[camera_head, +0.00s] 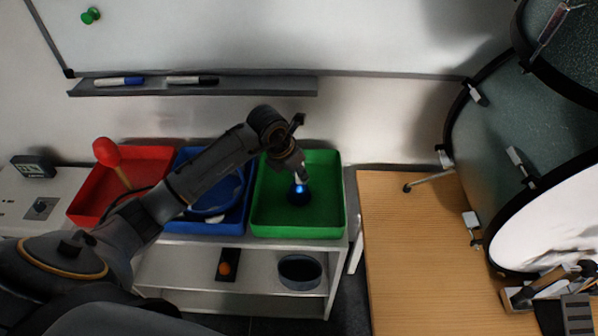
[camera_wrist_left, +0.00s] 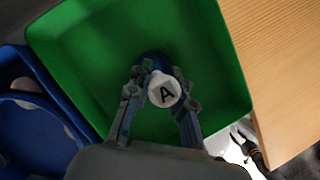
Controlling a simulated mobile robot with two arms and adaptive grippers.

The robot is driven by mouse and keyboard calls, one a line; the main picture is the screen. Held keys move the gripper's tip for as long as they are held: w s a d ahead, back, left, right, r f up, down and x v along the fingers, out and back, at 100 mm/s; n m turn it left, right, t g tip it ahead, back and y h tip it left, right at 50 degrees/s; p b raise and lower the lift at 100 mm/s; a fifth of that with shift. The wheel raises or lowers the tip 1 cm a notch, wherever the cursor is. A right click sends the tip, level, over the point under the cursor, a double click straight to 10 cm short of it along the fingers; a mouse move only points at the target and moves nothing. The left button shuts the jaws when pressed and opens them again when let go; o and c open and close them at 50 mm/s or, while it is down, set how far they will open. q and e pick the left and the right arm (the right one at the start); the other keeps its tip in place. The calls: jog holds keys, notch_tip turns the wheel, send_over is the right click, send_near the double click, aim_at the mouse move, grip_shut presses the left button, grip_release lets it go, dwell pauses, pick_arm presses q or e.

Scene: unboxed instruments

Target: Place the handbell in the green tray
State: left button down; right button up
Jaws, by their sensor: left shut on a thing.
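The handbell (camera_wrist_left: 163,91) shows in the left wrist view as a round white handle end marked "A" with a dark blue body below it. In the head view its dark blue bell (camera_head: 299,194) is over the floor of the green tray (camera_head: 262,219). My left gripper (camera_head: 302,177) is over the tray, shut on the handle. It also shows in the left wrist view (camera_wrist_left: 161,97), one finger on each side of the white end. The green tray also fills much of that view (camera_wrist_left: 80,45). I cannot tell whether the bell touches the tray floor. My right gripper is not in view.
A blue tray (camera_head: 220,229) with a blue ring-shaped thing and a red tray (camera_head: 85,205) with a red-headed mallet (camera_head: 106,152) stand left of the green tray. A wooden platform (camera_head: 410,240) with drums (camera_head: 500,150) is at right. A whiteboard ledge (camera_head: 240,87) is behind.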

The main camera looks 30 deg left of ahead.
pick_arm(q)
jog(key=c, duration=1.6)
grip_release()
jog(key=shift+f, duration=0.15)
jog(key=shift+c, duration=0.2)
jog(key=o, duration=0.5)
jog(key=shift+c, duration=0.2)
jog(key=shift+r, duration=0.35)
jog(key=v, duration=1.1)
jog(key=shift+s+r+b, duration=0.2)
jog(key=shift+r+b, duration=0.1)
jog(key=shift+b, duration=0.1)
